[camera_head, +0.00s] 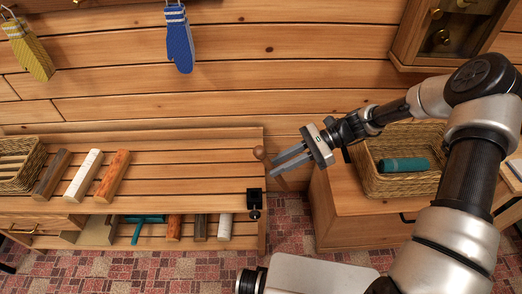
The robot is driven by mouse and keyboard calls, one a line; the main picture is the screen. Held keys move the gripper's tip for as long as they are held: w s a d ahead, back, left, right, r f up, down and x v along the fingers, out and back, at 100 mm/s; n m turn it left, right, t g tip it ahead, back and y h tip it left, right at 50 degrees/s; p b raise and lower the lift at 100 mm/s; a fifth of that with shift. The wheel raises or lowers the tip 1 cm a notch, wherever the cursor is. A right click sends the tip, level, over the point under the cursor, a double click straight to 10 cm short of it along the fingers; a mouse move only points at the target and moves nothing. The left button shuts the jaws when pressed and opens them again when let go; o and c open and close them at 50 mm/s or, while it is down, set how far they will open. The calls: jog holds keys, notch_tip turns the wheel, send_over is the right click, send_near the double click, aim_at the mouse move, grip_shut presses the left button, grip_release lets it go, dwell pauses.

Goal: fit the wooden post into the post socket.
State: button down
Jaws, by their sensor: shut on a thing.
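The wooden post (259,153) is reddish brown with a round knob at its upper left end. My gripper (277,165) is shut on the post's shaft, which slants down to the right past the fingertips. The post is in the air, off the right end of the wooden bench (200,140). A black clamp-like fitting (254,198), which looks like the post socket, is fixed at the bench's front right corner. The post is apart from it, above and to its right in the picture. The socket's opening is too small to make out.
Three blocks, dark (53,175), white (83,175) and orange (113,176), lie on the bench's left part. A wooden cabinet (335,200) at the right bears a wicker basket (435,184) with a green roll (403,165). A gap separates bench and cabinet.

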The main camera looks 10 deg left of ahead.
jog(key=w+a+m+t+y+p, duration=0.1)
jog(key=w+a+m+t+y, duration=0.1)
jog(key=a+m+t+y, duration=0.2)
jog(key=shift+a+r+m+t+y, duration=0.3)
jog(key=shift+a+r+t+y, duration=0.15)
jog(key=shift+a+y, duration=0.55)
jog(key=shift+d, duration=0.15)
jog(key=shift+f+b, duration=1.9)
jog(key=shift+f, duration=1)
jog(key=shift+f+b, duration=2.55)
jog(key=shift+f, duration=1)
jog(key=c, duration=1.6)
grip_release()
jog(key=shift+r, duration=0.1)
jog(key=shift+o, duration=0.2)
